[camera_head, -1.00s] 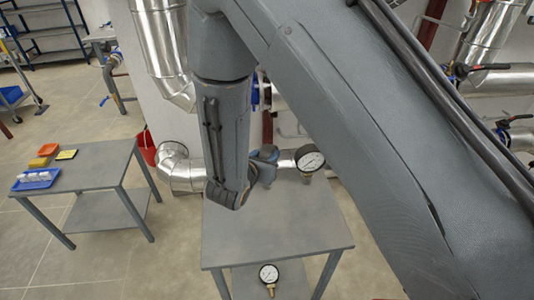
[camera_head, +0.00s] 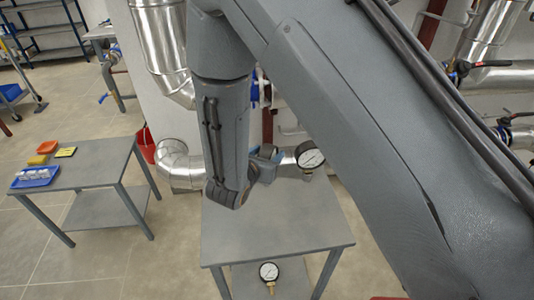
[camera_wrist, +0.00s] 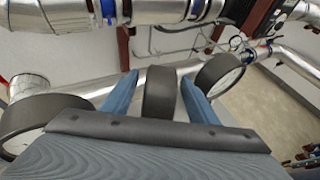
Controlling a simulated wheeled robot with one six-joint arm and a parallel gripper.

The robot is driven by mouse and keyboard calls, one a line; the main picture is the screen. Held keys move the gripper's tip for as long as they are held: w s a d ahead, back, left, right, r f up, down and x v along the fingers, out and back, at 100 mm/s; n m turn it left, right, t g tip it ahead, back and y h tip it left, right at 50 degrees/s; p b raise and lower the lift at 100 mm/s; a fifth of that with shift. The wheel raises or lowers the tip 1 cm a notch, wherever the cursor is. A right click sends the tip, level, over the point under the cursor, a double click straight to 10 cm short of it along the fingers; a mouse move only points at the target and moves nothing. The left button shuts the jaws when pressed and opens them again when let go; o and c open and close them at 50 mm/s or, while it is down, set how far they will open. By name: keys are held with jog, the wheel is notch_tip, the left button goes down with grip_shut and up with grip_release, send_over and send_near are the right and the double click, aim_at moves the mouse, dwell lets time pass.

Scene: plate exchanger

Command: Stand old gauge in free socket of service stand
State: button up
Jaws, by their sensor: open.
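My gripper (camera_wrist: 158,84) shows its two blue fingers in the wrist view, apart, with a dark round gauge body (camera_wrist: 159,95) between them. I cannot tell whether they touch it. A second dark round body (camera_wrist: 219,72) is just right of the fingers, and a larger one (camera_wrist: 38,125) is at left. In the head view, one gauge with a white dial (camera_head: 309,157) stands upright near the gripper at the table's back. Another white-dial gauge (camera_head: 269,272) shows below the table's front edge. Which gauge is the old one cannot be told. The stand's sockets are hidden.
The grey table (camera_head: 270,230) is bare in front. A side table (camera_head: 100,165) at left holds a blue tray (camera_head: 36,178) and small red and yellow items. Silver pipes (camera_head: 178,165) run behind. My arm covers much of the head view.

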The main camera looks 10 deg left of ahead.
jog(key=b+v, duration=0.2)
jog(key=v, duration=0.5)
jog(key=shift+s+a+r, duration=0.15)
jog(key=shift+s+r, duration=0.1)
jog(key=shift+s, duration=0.05)
dwell(0.3)
